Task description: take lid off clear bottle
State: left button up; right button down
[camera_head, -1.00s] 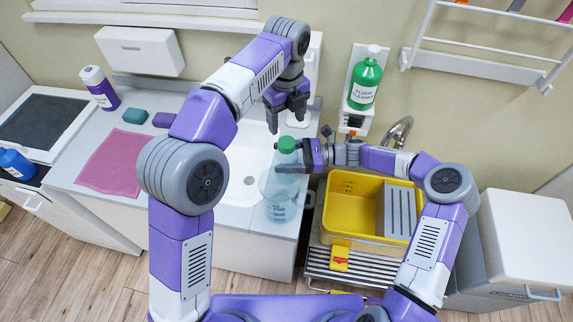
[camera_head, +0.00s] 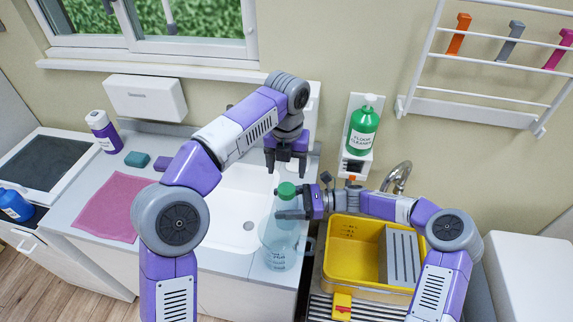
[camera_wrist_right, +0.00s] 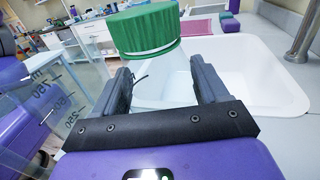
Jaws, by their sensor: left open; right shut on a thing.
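The white sink (camera_head: 235,205) lies left of the bottle. A yellow tub (camera_head: 352,250) stands to the right, near the tap (camera_head: 398,178). A green floor cleaner bottle (camera_head: 362,132) sits on a wall holder behind. A pink cloth (camera_head: 112,205) lies on the left counter.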

aim_at(286, 188)
pick_arm(q)
notch_tip(286, 188, down, 8)
jog(key=shift+r, duration=0.15)
dwell(0.3)
